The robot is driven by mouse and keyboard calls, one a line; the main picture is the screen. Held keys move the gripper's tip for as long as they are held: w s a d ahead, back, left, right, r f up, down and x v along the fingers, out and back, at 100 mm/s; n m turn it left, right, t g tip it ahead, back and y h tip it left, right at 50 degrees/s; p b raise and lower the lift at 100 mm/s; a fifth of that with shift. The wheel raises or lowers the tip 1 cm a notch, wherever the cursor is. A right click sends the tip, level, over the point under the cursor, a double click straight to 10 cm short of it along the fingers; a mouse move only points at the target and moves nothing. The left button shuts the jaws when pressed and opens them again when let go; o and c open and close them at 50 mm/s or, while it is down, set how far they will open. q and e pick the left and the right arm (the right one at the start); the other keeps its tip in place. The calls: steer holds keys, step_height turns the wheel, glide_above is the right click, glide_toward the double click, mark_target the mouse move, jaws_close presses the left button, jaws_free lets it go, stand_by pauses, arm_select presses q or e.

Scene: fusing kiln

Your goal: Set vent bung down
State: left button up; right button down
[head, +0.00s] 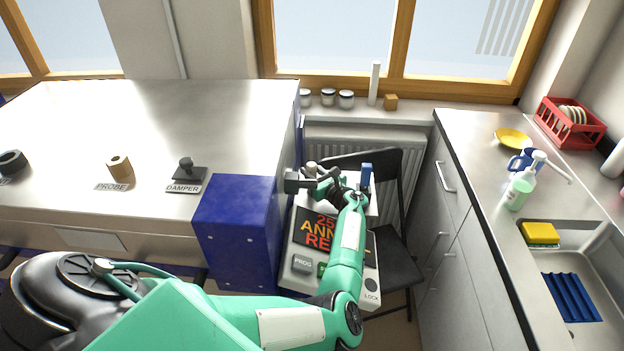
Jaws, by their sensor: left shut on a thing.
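My left gripper (326,186) is beyond the right side of the kiln, above the controller panel, at the end of my green arm. It is shut, and a small beige piece shows at it, which I take to be the vent bung (311,168). My wrist and fingers hide most of it. The piece appears held up, apart from the kiln top. The kiln's steel top (200,115) carries a black ring (11,162), a tan hollow plug (119,168) behind a PROBE label, and a dark DAMPER knob (187,172). My right gripper is out of view.
The controller panel (302,262) with a lit display lies under my forearm, beside a blue box (236,232). A black folding chair (395,245) stands behind it. Jars (328,97) line the windowsill. A sink counter (470,140) is at right. Much of the kiln top is clear.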

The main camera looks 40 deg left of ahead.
arm_select(q)
steer(key=shift+f, duration=0.35)
steer(key=shift+f, duration=0.15)
steer(key=o, duration=1)
